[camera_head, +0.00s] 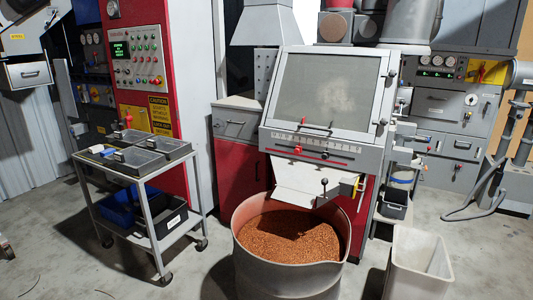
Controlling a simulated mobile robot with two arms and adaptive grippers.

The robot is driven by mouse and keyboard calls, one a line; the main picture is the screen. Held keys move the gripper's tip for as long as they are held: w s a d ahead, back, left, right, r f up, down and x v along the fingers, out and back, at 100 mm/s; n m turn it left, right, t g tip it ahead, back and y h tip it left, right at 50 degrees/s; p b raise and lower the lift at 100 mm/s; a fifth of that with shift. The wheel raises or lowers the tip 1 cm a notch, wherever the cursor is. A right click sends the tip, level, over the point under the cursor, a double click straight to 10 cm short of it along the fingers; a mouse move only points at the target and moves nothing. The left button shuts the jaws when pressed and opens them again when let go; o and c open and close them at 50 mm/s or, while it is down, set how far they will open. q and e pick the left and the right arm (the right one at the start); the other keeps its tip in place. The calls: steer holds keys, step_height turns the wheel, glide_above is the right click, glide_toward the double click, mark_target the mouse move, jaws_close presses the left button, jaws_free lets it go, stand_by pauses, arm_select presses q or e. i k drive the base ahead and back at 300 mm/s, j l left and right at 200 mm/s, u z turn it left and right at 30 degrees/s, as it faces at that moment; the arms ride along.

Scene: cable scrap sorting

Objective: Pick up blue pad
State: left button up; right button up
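A grey wheeled cart (140,176) stands at the left. A blue bin (122,208) sits on the lower shelf. Neither of my grippers shows in this view.
A drum of copper granules (290,238) stands in front of a grey and red machine (325,95). A pale open bin (418,262) stands at the right. A red control cabinet (137,60) is behind the cart. The floor (60,270) at front left is mostly clear.

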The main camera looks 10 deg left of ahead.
mark_target(109, 151)
steer(key=i+j+u, duration=0.15)
steer(key=i+u, duration=0.25)
steer(key=i+j+u, duration=0.1)
steer(key=u, duration=0.35)
steer(key=i+l+u, duration=0.1)
steer(key=i+u, duration=0.3)
steer(key=i+l+u, duration=0.15)
steer(key=i+u, duration=0.25)
steer(key=i+j+u, duration=0.3)
steer(key=i, duration=0.55)
steer(key=i+u, duration=0.35)
steer(key=i, duration=0.5)
steer(key=l, duration=0.05)
